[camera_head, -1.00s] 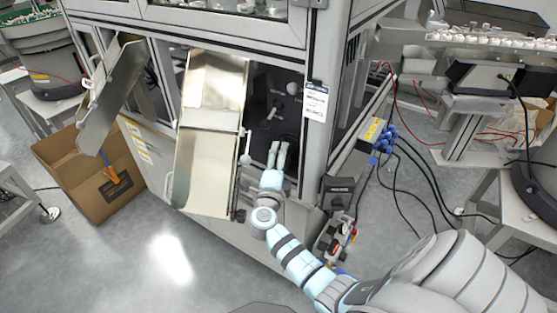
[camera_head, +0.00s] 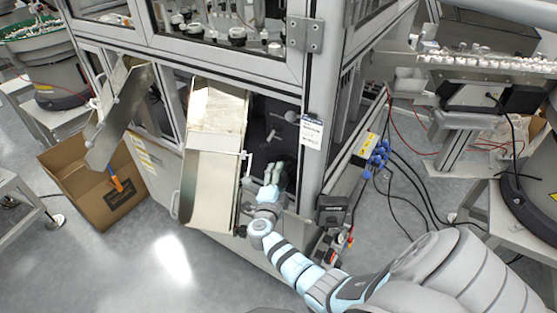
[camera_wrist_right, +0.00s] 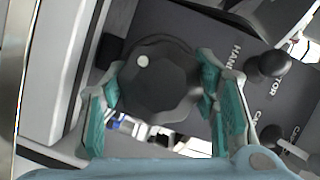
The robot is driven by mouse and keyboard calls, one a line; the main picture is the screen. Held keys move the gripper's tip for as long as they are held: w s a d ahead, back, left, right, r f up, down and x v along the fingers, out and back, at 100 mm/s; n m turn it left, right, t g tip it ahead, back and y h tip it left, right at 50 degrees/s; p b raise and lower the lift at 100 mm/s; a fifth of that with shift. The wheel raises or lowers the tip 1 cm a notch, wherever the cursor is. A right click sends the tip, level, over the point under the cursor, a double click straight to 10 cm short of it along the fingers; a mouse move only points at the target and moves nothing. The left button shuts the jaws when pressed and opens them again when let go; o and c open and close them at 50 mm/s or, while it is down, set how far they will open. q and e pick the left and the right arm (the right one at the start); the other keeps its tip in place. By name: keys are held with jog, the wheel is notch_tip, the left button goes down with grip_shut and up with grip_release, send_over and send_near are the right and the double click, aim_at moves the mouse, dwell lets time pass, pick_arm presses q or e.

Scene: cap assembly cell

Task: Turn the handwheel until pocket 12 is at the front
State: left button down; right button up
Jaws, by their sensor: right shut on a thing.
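The handwheel (camera_wrist_right: 160,85) is a dark, lobed knob with a white dot near its upper left edge in the right wrist view. My right gripper (camera_wrist_right: 157,103) has its teal fingers on either side of the handwheel and is shut on it. In the head view my right gripper (camera_head: 273,172) reaches into the dark opening beside the metal chute, and the handwheel is hard to make out there. Pocket numbers cannot be read in either view. My left gripper is not in view.
A metal chute (camera_head: 213,150) stands close to the left of my right gripper. A cabinet post with a white label (camera_head: 311,131) is to its right. In the wrist view a black ball knob (camera_wrist_right: 274,64) sits on the panel near the right finger. A cardboard box (camera_head: 95,195) is on the floor.

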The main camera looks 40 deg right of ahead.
jog(key=n+p, duration=0.1)
jog(key=p, duration=0.1)
jog(key=shift+r+n+p, duration=0.2)
jog(key=shift+n+p, duration=0.1)
jog(key=shift+p, duration=0.05)
jog(key=shift+f+n+g+p, duration=0.2)
jog(key=shift+n+g+p, duration=0.3)
jog(key=shift+g+p, duration=0.1)
jog(key=o, duration=0.9)
jog(key=shift+w, duration=0.1)
jog(key=shift+a, duration=0.15)
jog(key=v, duration=1.2)
jog(key=shift+r, duration=0.15)
